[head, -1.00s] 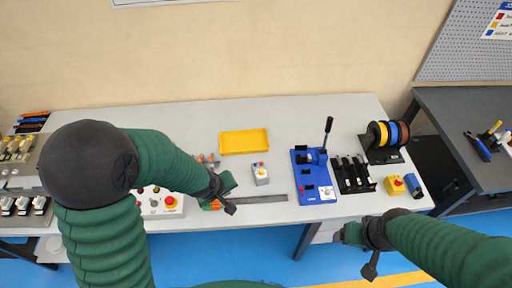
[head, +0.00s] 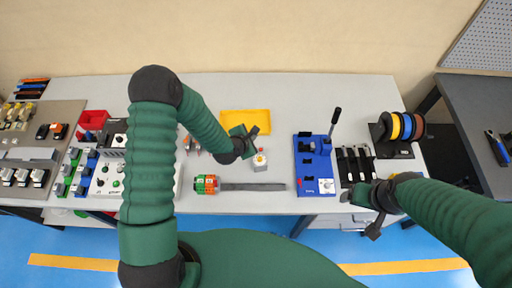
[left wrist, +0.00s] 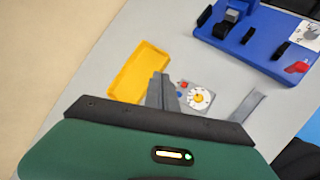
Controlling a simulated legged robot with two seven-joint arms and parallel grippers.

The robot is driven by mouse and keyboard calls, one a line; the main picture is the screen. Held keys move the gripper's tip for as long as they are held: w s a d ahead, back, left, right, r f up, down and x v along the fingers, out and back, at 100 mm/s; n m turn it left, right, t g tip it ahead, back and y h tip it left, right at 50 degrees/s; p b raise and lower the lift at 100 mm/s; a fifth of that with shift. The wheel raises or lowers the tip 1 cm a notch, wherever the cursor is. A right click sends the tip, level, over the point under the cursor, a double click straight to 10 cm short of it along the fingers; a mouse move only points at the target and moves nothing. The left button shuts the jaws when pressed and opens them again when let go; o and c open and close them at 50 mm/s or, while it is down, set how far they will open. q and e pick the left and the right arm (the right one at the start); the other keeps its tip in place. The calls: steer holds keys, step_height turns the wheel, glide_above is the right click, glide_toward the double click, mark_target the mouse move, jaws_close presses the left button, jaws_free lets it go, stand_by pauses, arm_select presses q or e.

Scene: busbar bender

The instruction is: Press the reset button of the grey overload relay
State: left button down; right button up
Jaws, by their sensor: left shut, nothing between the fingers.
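The grey overload relay (head: 262,166) is a small box on the white table, just in front of the yellow tray. In the left wrist view the relay (left wrist: 208,89) shows a white dial with a yellow centre, plus a small red button (left wrist: 184,84) and a small blue one near its left edge. My left gripper (head: 251,137) is shut and empty, just behind and left of the relay. In the left wrist view its fingertips (left wrist: 160,82) are beside the relay's left side; I cannot tell whether they touch it. My right gripper (head: 358,212) is near the table's front edge; its jaws are unclear.
The yellow tray (head: 243,116) lies behind the relay. A blue bender (head: 304,174) with a black lever stands to the right. A steel bar (head: 253,187) and orange-green pieces (head: 206,184) lie in front. Black tools (head: 357,161) and cable spools (head: 402,127) are farther right.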

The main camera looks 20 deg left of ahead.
arm_select(q)
steer(key=shift+g, duration=0.3)
steer(key=f+b, duration=0.1)
steer(key=w+f+b, duration=0.1)
steer(key=f, duration=0.1)
steer(key=f+b, duration=0.1)
steer(key=f, duration=0.1)
steer(key=shift+w+a, duration=0.15)
steer(key=shift+w, duration=0.1)
steer(key=f+b, duration=0.2)
steer(key=s+f+b, duration=0.1)
steer(key=f, duration=0.1)
steer(key=shift+d+b, duration=0.3)
steer(key=shift+b, duration=0.05)
steer(key=shift+w+a+f, duration=0.1)
steer(key=shift+w+f, duration=0.05)
steer(key=shift+f, duration=0.05)
steer(key=shift+w+a+f, duration=0.15)
steer(key=shift+a, duration=0.15)
arm_select(e)
steer(key=x, duration=0.7)
steer(key=shift+s+a+f, duration=0.15)
steer(key=shift+s+a, duration=0.2)
steer(key=shift+a, duration=0.1)
steer(key=shift+s+d, duration=0.1)
arm_select(q)
steer(key=shift+d, duration=0.3)
arm_select(e)
steer(key=shift+d, duration=0.3)
